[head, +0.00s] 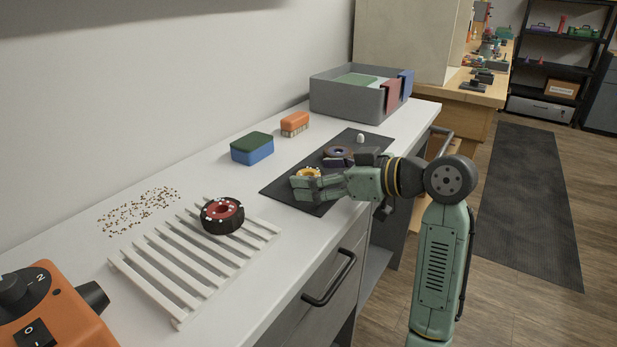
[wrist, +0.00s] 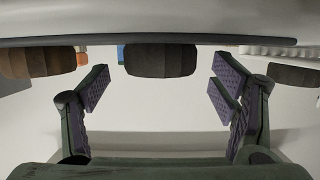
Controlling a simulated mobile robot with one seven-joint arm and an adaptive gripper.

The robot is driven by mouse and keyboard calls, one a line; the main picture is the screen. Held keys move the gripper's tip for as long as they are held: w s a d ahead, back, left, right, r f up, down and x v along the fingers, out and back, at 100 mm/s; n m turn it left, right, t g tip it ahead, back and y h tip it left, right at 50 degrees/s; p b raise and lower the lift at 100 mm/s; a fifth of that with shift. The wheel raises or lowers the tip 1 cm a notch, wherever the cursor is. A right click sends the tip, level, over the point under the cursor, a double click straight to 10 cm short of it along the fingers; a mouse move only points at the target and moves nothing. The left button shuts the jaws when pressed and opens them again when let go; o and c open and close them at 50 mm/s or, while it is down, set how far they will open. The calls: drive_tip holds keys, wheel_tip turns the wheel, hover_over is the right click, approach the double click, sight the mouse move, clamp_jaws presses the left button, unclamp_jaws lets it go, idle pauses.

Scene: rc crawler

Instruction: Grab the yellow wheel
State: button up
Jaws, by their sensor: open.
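The yellow wheel (head: 307,173) lies on the dark mat (head: 278,189) on the counter, its yellow hub facing up and partly hidden by my gripper (head: 312,188). In the wrist view, which appears upside down, its dark tread (wrist: 160,61) is centred between the two spread fingers, just ahead of their tips. My gripper (wrist: 158,90) is open, low over the mat, with nothing between its pads. Whether a finger touches the wheel cannot be told.
A purple wheel (head: 338,156) sits just behind on the mat. A red wheel (head: 222,215) rests on a white slatted rack (head: 180,262). A blue-green box (head: 252,149), an orange block (head: 294,123) and a grey bin (head: 345,97) stand along the wall. An orange device (head: 60,310) is at near left.

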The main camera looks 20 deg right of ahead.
drive_tip(key=shift+c, duration=0.4)
drive_tip(key=c, duration=1.1)
drive_tip(key=shift+c, duration=0.2)
